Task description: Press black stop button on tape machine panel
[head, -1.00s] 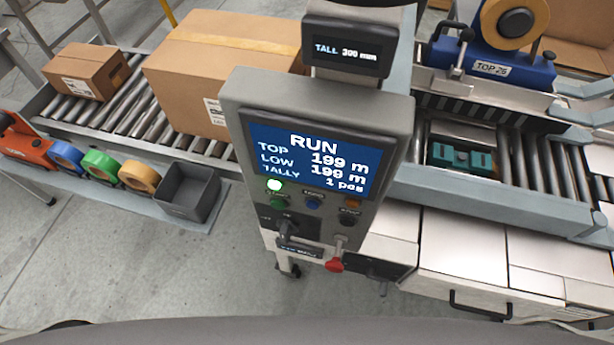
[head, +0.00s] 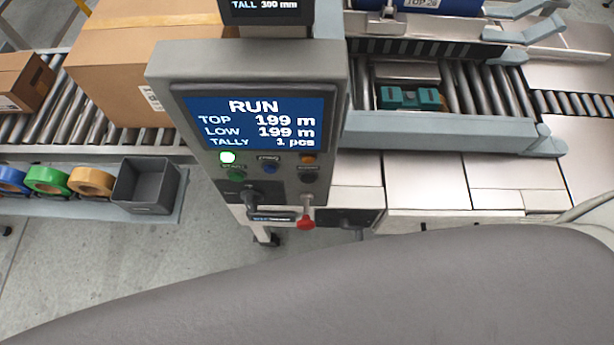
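The tape machine's control panel (head: 165,85) stands left of the picture's middle, facing me. Its screen (head: 257,125) reads RUN, TOP 199 m, LOW 199 m, TALLY 1 pcs. The black button (head: 308,177) sits low on the right of the panel, under an orange lamp (head: 308,159); its label is too small to read. Neither of my grippers shows.
Below the buttons are a dark rotary switch (head: 251,198) and a red knob (head: 306,223) that sticks out. A grey bin (head: 148,186), tape rolls and a large carton (head: 125,60) on rollers are at the left. My own grey body fills the bottom.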

